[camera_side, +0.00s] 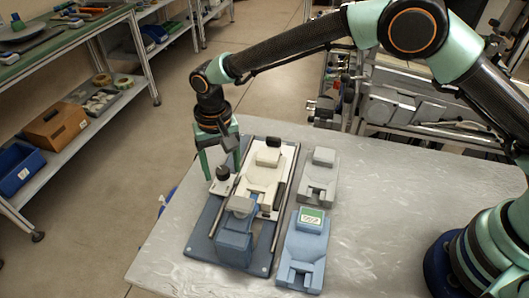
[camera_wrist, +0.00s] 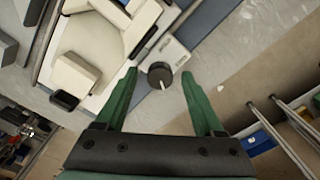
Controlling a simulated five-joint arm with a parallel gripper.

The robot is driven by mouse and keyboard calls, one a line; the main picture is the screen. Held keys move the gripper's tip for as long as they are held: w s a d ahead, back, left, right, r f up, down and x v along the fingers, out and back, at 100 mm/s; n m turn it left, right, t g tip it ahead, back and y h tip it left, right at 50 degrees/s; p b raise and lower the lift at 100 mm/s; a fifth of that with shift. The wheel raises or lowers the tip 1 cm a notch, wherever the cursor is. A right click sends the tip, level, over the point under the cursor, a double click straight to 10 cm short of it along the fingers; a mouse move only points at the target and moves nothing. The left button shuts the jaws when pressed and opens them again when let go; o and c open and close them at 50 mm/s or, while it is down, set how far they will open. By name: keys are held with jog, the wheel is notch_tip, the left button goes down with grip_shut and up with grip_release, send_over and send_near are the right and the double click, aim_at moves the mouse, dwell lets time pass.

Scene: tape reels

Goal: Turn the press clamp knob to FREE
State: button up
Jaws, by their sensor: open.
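The press clamp knob (camera_wrist: 160,75) is round and black with a pale pointer line, on a light block at the edge of the press. In the wrist view the line points down, slightly right; no FREE label is readable. The knob also shows in the side view (camera_side: 222,172). My gripper (camera_wrist: 158,76) is open, its green fingertips on either side of the knob with gaps showing. In the side view my gripper (camera_side: 221,174) points down at the far left corner of the press. The press has a blue base plate (camera_side: 201,246) and a white upper part (camera_side: 257,181).
A grey block (camera_side: 318,178) and a blue block (camera_side: 303,262) with a green-framed label stand right of the press. Dark rails run along the press. The grey table (camera_side: 400,200) is bare further right. Shelves with bins stand off to the left.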

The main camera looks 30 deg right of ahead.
grip_shut()
